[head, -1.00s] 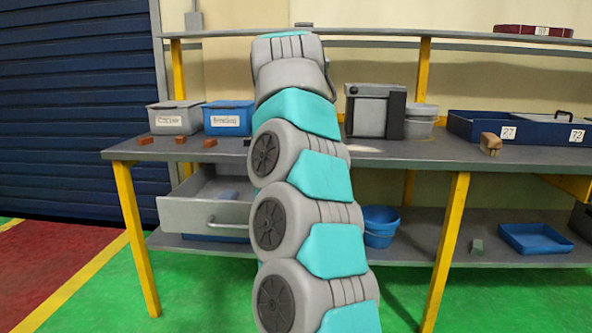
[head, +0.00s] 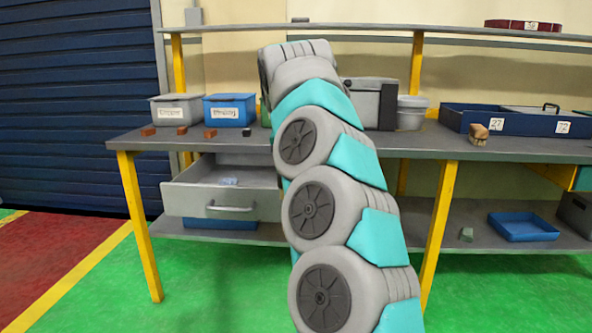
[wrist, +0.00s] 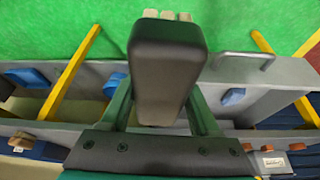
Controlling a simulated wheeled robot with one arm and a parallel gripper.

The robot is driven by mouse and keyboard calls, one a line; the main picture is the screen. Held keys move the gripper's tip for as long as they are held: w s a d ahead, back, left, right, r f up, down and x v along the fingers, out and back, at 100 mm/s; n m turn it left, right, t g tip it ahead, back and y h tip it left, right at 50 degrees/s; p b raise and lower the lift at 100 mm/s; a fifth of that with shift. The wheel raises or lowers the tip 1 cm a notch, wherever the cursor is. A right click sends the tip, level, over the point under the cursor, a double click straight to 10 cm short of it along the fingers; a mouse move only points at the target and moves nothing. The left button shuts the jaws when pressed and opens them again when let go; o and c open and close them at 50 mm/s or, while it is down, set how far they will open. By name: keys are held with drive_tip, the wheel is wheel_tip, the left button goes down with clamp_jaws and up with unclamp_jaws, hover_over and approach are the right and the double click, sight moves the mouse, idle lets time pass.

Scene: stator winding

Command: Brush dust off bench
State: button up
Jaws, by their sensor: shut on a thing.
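My gripper (wrist: 160,110) has green fingers in the wrist view. They are shut on a dark brush-like thing (wrist: 168,65), a black rounded block with several short pale tufts at its far end. The grey bench (head: 330,147) runs across the head view. My arm stands in front of its middle and hides the gripper and held thing there. A tan and brown brush-like object (head: 479,135) lies on the bench at the right. No dust shows in the views now; part of the benchtop is hidden by my arm.
An open grey drawer (head: 185,200) juts out below the benchtop. A grey bin (head: 176,110), a blue bin (head: 230,111) and small brown blocks stand at the left. A grey box, a bucket (head: 411,113) and a blue tray (head: 460,118) stand at the right.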

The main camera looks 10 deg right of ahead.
wheel_tip(320, 180, down, 18)
drive_tip(key=w+n, duration=0.1)
drive_tip(key=w, duration=0.1)
drive_tip(key=shift+f, duration=0.2)
